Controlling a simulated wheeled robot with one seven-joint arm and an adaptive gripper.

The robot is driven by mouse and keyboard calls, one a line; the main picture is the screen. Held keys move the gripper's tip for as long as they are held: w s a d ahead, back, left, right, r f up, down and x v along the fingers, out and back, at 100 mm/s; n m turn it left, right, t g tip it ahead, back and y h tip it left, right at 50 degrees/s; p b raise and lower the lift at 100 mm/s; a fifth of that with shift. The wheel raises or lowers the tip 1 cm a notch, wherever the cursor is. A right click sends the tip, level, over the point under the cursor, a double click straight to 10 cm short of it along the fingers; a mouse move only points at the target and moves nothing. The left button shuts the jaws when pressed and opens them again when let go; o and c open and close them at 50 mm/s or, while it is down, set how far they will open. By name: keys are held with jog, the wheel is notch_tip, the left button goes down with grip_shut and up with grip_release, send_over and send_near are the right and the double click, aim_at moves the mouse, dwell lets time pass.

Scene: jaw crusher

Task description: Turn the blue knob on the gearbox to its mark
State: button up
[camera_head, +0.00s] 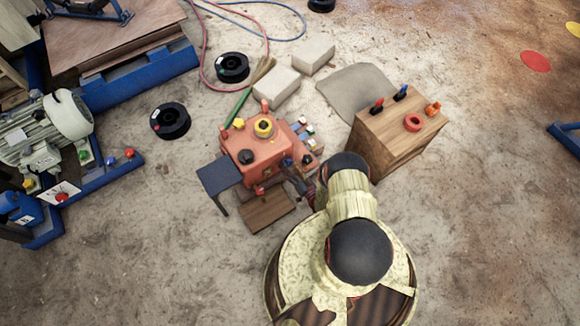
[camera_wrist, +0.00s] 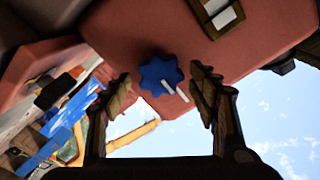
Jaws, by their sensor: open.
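The gearbox (camera_head: 262,158) is an orange-red block with knobs on its top, left of my arm in the head view. Its red face (camera_wrist: 118,42) fills the upper wrist view. The blue knob (camera_wrist: 158,72) is scalloped and sits on that face. A white line lies on the knob, and a second short white line (camera_wrist: 182,95) lies just past its lower right edge, slightly offset. My gripper (camera_wrist: 162,84) is open, one finger on each side of the knob, with gaps visible. In the head view my gripper (camera_head: 300,185) is at the gearbox's lower right, partly hidden by my arm.
A wooden box (camera_head: 385,145) with coloured knobs stands right of my arm. A small dark table (camera_head: 218,173) and a wooden board (camera_head: 267,211) are beside the gearbox. Pale blocks (camera_head: 276,86), black spools (camera_head: 170,121) and a hose lie behind. The floor at lower left is clear.

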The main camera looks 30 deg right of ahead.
jog(key=shift+r, duration=0.1)
jog(key=shift+r, duration=4.9)
